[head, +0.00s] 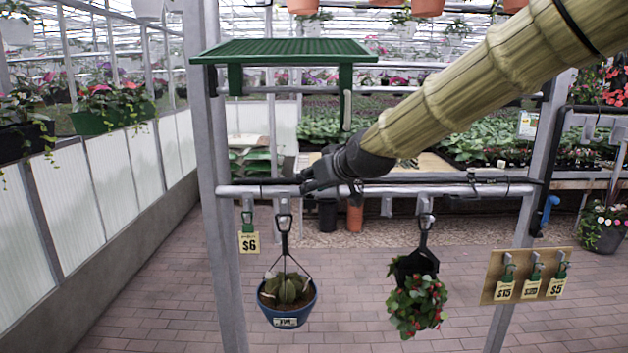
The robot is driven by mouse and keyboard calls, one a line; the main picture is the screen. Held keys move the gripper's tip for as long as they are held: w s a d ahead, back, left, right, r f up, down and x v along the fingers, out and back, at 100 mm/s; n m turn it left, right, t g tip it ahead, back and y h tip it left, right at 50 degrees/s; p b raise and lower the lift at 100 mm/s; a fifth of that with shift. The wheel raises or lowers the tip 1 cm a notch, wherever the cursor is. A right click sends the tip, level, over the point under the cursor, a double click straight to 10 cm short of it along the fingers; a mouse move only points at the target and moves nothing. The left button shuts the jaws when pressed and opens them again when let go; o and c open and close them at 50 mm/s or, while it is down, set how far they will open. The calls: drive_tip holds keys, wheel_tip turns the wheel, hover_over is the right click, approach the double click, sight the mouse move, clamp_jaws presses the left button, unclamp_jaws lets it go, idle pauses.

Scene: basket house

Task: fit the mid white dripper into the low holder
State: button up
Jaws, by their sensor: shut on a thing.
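My gripper (307,182) is dark and sits at the left middle of the grey rail (460,190), seen from behind. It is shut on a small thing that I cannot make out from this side. A slim white piece (347,109), perhaps a white dripper, hangs upright under the right end of the green shelf (285,50), above my wrist and apart from my fingers. Grey clips sit along the rail, one of them a clip (387,206) right of my gripper. I cannot tell which part is the low holder.
A blue pot with a cactus (286,303) and a red-flowered plant (417,305) hang below the rail. A $6 tag (249,242) hangs at left. A tan board with price tags (525,276) is at right. The brick floor below is clear.

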drive_tip(key=shift+f, duration=0.3)
drive_tip(key=o, duration=0.8)
drive_tip(key=v, duration=0.7)
drive_tip(key=shift+s, duration=0.25)
drive_tip(key=shift+d, duration=0.15)
